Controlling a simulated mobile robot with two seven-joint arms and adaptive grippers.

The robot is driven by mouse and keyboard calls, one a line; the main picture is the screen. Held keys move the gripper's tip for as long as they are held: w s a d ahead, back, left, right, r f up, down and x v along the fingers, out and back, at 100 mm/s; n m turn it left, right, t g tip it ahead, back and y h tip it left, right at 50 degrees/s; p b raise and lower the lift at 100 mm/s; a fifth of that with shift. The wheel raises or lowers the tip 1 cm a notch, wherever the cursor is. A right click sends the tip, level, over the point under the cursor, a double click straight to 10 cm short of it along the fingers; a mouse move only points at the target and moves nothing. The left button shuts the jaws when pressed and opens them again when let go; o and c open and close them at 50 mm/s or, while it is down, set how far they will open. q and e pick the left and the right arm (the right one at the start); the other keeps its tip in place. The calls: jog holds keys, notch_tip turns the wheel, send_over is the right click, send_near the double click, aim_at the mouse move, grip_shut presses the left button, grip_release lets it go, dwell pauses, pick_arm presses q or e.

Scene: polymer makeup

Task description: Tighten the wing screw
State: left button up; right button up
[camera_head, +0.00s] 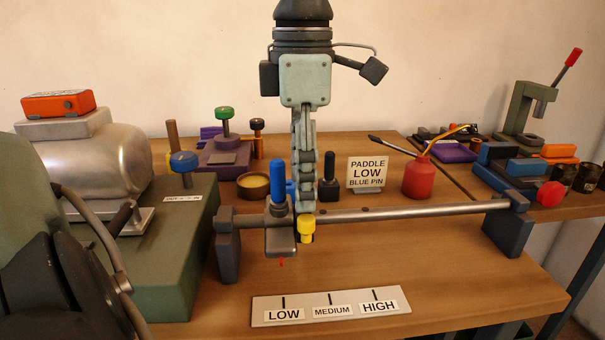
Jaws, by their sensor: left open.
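The yellow part that I take for the wing screw (307,226) sits at the right side of a grey sliding carriage (281,240) on a horizontal metal rod (420,211). A blue pin (278,184) stands upright on the carriage. A small red pointer (281,262) in front of the carriage is in line with the LOW mark of the scale plate (330,307). My left gripper (305,205) points down, open, its fingertips just above or at the yellow head. I see it edge-on, so I cannot tell whether it touches. My right gripper is not in view.
Dark end blocks (509,233) carry the rod. A sign reading PADDLE LOW BLUE PIN (367,172) and a red oil can (419,177) stand behind it. A silver motor (92,165) on a green base stands left. The wooden table is clear around the scale plate.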

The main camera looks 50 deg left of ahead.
pick_arm(q)
jog(key=c, duration=1.2)
jog(key=shift+o, duration=0.2)
jog(key=shift+m, duration=0.4)
jog(key=m, duration=0.2)
jog(key=shift+m, duration=2.2)
jog(key=o, duration=1.2)
jog(key=shift+c, duration=0.2)
notch_tip(320, 180, up, 12)
